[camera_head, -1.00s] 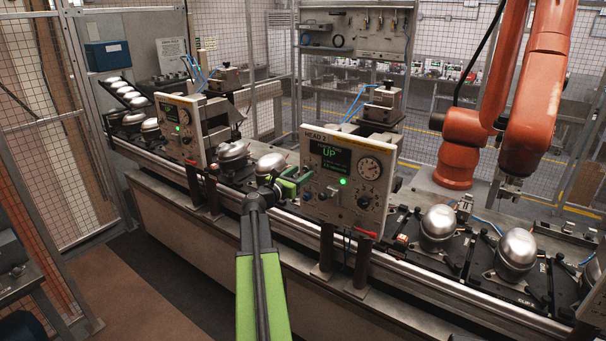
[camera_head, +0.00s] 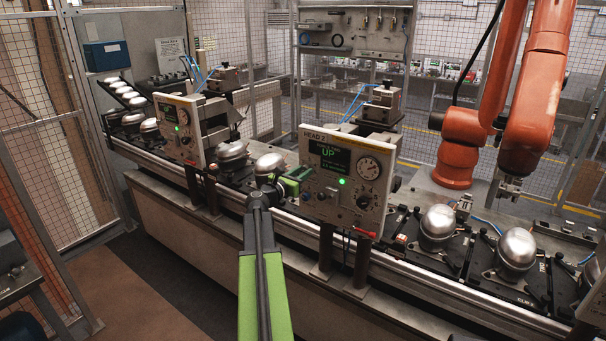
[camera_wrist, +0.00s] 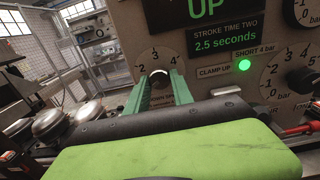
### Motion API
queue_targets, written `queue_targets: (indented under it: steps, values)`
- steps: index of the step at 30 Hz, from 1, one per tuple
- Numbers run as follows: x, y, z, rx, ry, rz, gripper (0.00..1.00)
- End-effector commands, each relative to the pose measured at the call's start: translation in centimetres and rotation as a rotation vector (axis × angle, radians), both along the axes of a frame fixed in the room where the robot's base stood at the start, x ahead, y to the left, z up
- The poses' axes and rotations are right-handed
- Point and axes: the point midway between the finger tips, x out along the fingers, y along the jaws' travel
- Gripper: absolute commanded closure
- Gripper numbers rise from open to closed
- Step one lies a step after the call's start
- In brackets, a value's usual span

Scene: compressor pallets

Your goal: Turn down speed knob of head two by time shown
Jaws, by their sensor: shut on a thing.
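The head two panel (camera_head: 345,180) is a pale box labelled HEAD 2, with a dark display (camera_head: 329,160), a round gauge and a lit green lamp. In the wrist view the display (camera_wrist: 228,35) reads UP and STROKE TIME TWO 2.5 seconds. My gripper (camera_wrist: 160,76) has its green fingers shut on the speed knob (camera_wrist: 159,74) at the panel's left. The fingers hide most of the knob and its label; dial numbers 2, 3 and 4 show around it. In the head view my gripper (camera_head: 300,182) is at the panel's left edge.
Another dial knob (camera_wrist: 300,80) is to the right on the panel. The head one panel (camera_head: 180,130) stands left along the line. Silver domes (camera_head: 437,222) sit on pallets along the conveyor. An orange robot arm (camera_head: 535,95) stands behind at right.

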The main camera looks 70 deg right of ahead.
Motion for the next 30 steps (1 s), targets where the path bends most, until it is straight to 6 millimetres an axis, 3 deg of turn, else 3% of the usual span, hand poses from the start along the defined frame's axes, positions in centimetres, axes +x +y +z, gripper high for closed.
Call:
queue_targets:
  steps: [11,30]
  values:
    - [0.12,-1.02,0.0,-0.022,-0.089,-0.002,1.0]
    - [0.27,-1.1,0.07,-0.163,-0.639,0.001,1.0]
